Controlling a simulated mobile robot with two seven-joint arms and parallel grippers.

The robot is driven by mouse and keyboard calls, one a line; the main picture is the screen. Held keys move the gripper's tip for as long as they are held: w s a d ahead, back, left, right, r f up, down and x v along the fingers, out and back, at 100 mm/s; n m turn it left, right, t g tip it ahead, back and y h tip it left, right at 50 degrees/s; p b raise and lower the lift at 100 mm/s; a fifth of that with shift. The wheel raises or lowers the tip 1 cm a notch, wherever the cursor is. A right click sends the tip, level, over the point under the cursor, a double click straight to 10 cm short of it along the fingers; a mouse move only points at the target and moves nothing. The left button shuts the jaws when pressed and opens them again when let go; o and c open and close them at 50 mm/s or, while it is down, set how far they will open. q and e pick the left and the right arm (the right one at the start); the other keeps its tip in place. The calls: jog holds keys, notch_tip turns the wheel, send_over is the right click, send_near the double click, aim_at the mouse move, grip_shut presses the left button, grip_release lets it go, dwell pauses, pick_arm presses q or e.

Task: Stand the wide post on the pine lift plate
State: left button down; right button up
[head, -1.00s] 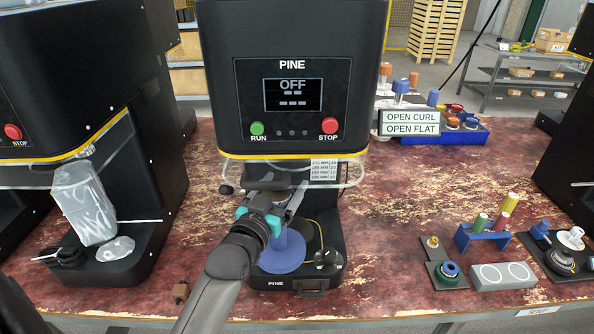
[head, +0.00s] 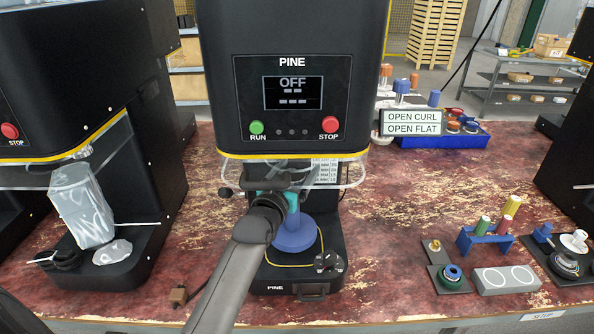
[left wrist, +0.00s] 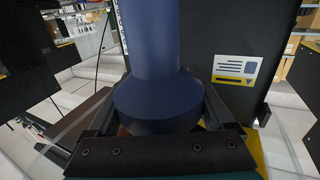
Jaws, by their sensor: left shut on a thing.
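The wide post (head: 294,240) is blue, with a broad round foot and a narrower shaft. It is upright under the PINE machine's head (head: 292,50), over the black machine base (head: 325,283). My left gripper (head: 291,198) is shut on its shaft from the front. In the left wrist view the dark blue post (left wrist: 160,100) sits between the two fingers. The lift plate is hidden behind or under the post's foot. I cannot tell whether the foot touches it. My right gripper is not in view.
A clear guard (head: 350,172) crosses just above my gripper. A neighbouring machine (head: 90,100) holds a wrapped post at left. A blue rack (head: 484,240) and other parts stand at right. The bench between is clear.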

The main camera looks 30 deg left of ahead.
pick_arm(q)
jog(key=shift+r, duration=0.1)
jog(key=shift+f, duration=0.45)
grip_release()
jog(key=shift+f, duration=0.1)
jog(key=shift+r, duration=0.45)
jog(key=shift+s, duration=0.3)
jog(key=s+d+p, duration=0.1)
jog(key=s+d, duration=0.1)
jog(key=s, duration=0.9)
jog(key=shift+s+p, duration=0.15)
jog(key=shift+p, duration=0.15)
